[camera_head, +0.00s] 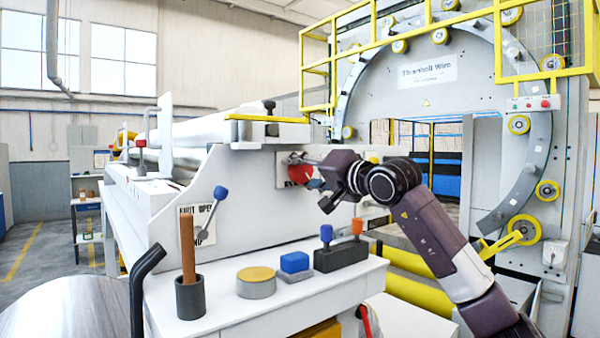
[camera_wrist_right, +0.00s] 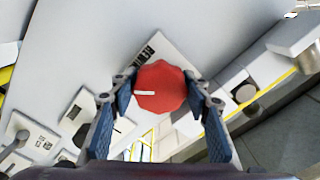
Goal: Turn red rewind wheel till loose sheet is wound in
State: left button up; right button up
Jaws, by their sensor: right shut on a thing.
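The red rewind wheel (camera_head: 300,173) is a small scalloped knob on the white machine side panel, partly covered by my right gripper (camera_head: 316,178) in the head view. In the right wrist view the wheel (camera_wrist_right: 163,84) sits between the blue-padded fingers of my right gripper (camera_wrist_right: 159,92), which is shut on it. A white line on the wheel points to the left in that view. A long pale roll (camera_head: 215,133) lies along the top of the machine. I cannot make out a separate loose sheet edge. My left gripper is not in view.
A white bench (camera_head: 345,283) below the wheel holds a dark cup (camera_head: 190,298) with a brown stick, a yellow-topped tin (camera_head: 256,284), a blue block (camera_head: 294,262) and a dark block with knobs (camera_head: 341,257). A blue-knobbed lever (camera_head: 221,193) projects from the panel. The large ring (camera_head: 535,150) stands right.

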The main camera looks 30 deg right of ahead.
jog(key=m, duration=0.4)
jog(key=shift+m, duration=0.3)
jog(key=m, duration=0.5)
jog(key=shift+m+b, duration=0.3)
jog(key=m, duration=0.5)
jog(key=shift+b, duration=0.3)
jog(key=m, duration=0.4)
jog(key=shift+w+m, duration=0.1)
jog(key=shift+m, duration=0.4)
jog(key=o, duration=1.1)
jog(key=shift+o, duration=0.3)
jog(key=shift+d+r, duration=0.1)
